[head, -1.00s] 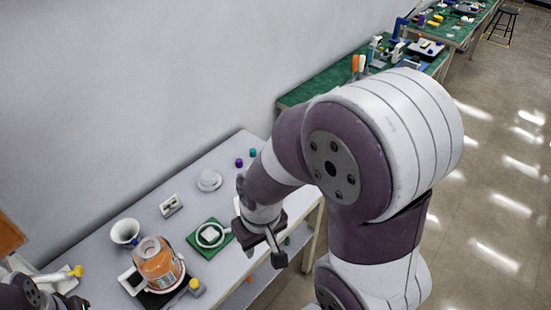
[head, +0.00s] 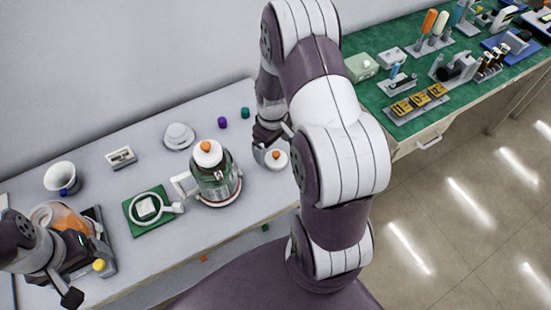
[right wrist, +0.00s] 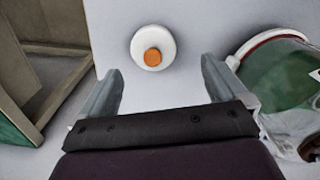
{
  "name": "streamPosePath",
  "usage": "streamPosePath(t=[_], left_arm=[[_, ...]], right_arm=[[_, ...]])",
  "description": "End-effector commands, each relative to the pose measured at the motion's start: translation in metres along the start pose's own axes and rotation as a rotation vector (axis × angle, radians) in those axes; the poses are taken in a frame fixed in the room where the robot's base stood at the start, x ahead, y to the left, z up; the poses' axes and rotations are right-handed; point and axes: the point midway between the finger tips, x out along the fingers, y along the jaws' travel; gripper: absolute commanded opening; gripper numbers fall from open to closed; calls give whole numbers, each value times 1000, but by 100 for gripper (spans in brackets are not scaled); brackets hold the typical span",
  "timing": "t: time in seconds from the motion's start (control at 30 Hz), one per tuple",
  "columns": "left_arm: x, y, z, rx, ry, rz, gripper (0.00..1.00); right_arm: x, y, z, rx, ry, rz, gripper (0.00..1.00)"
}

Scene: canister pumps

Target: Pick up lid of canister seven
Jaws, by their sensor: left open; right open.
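A round white lid with an orange knob (head: 276,159) lies on the grey table near its right end; it also shows in the right wrist view (right wrist: 153,47). A clear canister with green contents (head: 213,182) and an orange-and-white top stands left of it, and its side shows in the right wrist view (right wrist: 285,75). I cannot read a number on either. My right gripper (head: 272,143) is open and empty, close to the lid. In its wrist view the lid lies ahead, between and beyond the fingers. My left gripper (head: 84,272) is open by the orange canister (head: 72,222), partly hiding it.
A green mat (head: 138,236) with a white ring-handled item lies left of the green canister. A white funnel (head: 62,176), a small white dish (head: 179,136) and purple (head: 222,122) and teal caps stand behind. A green workbench (head: 440,120) with tools is at right.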

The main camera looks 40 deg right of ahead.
Motion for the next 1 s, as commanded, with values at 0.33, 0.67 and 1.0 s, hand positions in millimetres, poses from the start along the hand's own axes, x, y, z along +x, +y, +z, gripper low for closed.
streamPosePath(t=[0.33,0.67,1.0], left_arm=[[-5,0,0,0,0,0,86],[-4,0,0,0,0,0,86],[-4,0,0,0,0,0,86]], right_arm=[[53,7,4,1,-1,0,99],[55,7,3,1,1,1,66],[54,7,3,1,1,1,39]])
